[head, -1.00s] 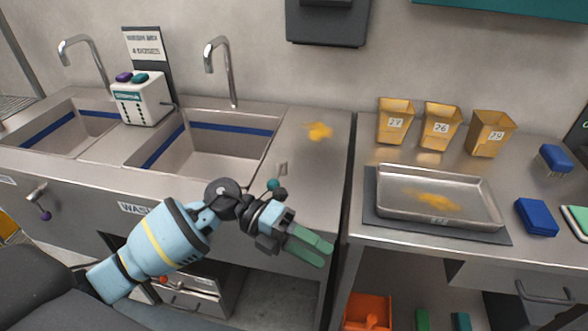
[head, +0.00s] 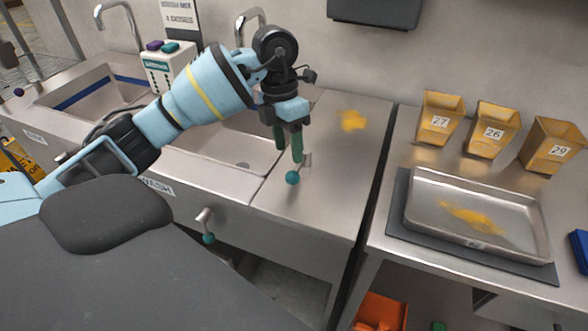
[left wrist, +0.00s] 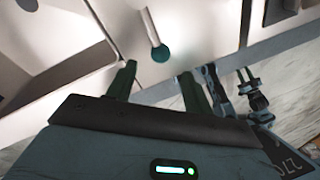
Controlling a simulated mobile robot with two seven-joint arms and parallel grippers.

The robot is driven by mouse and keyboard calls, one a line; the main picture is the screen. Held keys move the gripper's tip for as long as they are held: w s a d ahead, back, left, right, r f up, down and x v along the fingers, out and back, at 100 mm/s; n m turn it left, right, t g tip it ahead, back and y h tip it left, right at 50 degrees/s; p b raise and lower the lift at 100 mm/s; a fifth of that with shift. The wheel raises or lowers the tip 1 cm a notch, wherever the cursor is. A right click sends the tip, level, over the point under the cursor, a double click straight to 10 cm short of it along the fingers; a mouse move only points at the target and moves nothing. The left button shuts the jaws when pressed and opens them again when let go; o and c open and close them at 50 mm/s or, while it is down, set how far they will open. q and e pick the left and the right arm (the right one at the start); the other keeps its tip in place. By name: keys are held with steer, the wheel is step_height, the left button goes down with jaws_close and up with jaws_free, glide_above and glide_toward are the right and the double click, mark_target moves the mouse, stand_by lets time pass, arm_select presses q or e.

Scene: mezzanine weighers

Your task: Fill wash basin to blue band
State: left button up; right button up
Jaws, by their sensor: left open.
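The wash basin (head: 225,150) is a steel sink under a curved spout (head: 250,16); my left arm covers much of it, including its blue band. The visible floor looks like bare steel with a drain. A teal-knobbed lever (head: 292,177) stands on the counter right of the basin. A second teal-knobbed lever (head: 207,238) sticks out of the front panel. My left gripper (head: 288,157) is open, pointing down just above and behind the counter lever's knob. In the left wrist view, the teal knob (left wrist: 160,53) shows beyond and between the open fingertips (left wrist: 157,68). Contact is not visible.
Another basin (head: 85,95) with a blue band lies at the left. A white dispenser (head: 165,68) stands between the basins. Right of a gap, a table holds a steel tray (head: 425,225) and yellow numbered bins (head: 437,118). A yellow smear (head: 352,120) marks the counter.

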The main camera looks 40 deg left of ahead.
mark_target(292, 171)
arm_select(q)
steer(key=shift+s+d+f, duration=0.1)
steer(key=shift+d+f, duration=0.15)
steer(key=shift+f, duration=0.9)
steer(key=shift+s+d+f, duration=0.1)
steer(key=shift+d+f, duration=0.1)
steer(key=shift+f, duration=1)
steer(key=shift+d+f, duration=0.25)
steer(key=shift+f, duration=0.9)
jaws_close()
